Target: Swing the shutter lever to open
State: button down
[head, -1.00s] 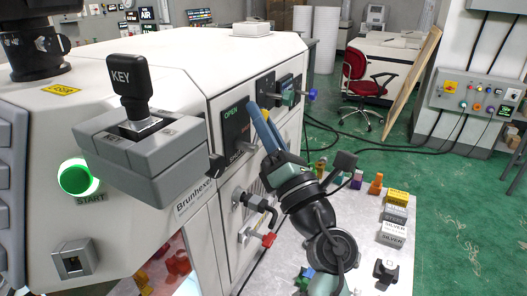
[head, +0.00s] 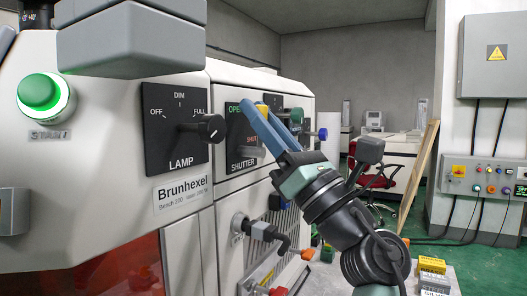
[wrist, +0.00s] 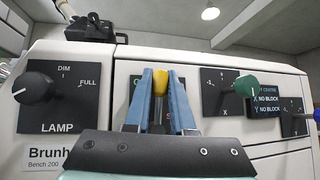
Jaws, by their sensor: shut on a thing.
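The shutter panel (head: 236,163) is a dark plate on the white machine, marked OPEN at top left, SHUT in the middle and SHUTTER below. Its lever has a yellow knob (head: 262,110), partly hidden behind my blue fingers in the head view. My gripper (head: 258,117) reaches in from the lower right. In the wrist view, the yellow knob (wrist: 160,84) stands upright between the two fingertips of my gripper (wrist: 160,76), which are shut on it.
The LAMP knob (head: 208,128) juts out left of the shutter panel. A green knob (wrist: 245,84) sticks out close to the right. A black-handled valve (head: 262,231) projects below. A grey box (head: 130,40) overhangs at upper left.

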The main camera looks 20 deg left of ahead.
jog(key=shift+s+n+g+y+b, duration=0.2)
jog(key=shift+n+g+y+b, duration=0.1)
jog(key=shift+n+g+b, duration=0.7)
jog(key=c, duration=0.8)
grip_release()
jog(key=shift+o, duration=0.2)
jog(key=s+d+f, duration=0.1)
jog(key=s+d, duration=0.1)
jog(key=d, duration=0.5)
jog(key=s+d+f, duration=0.2)
jog(key=s+d, duration=0.1)
jog(key=d, duration=0.4)
jog(key=shift+s+d+f+p, duration=0.2)
jog(key=shift+d+p, duration=0.1)
jog(key=shift+p, duration=0.15)
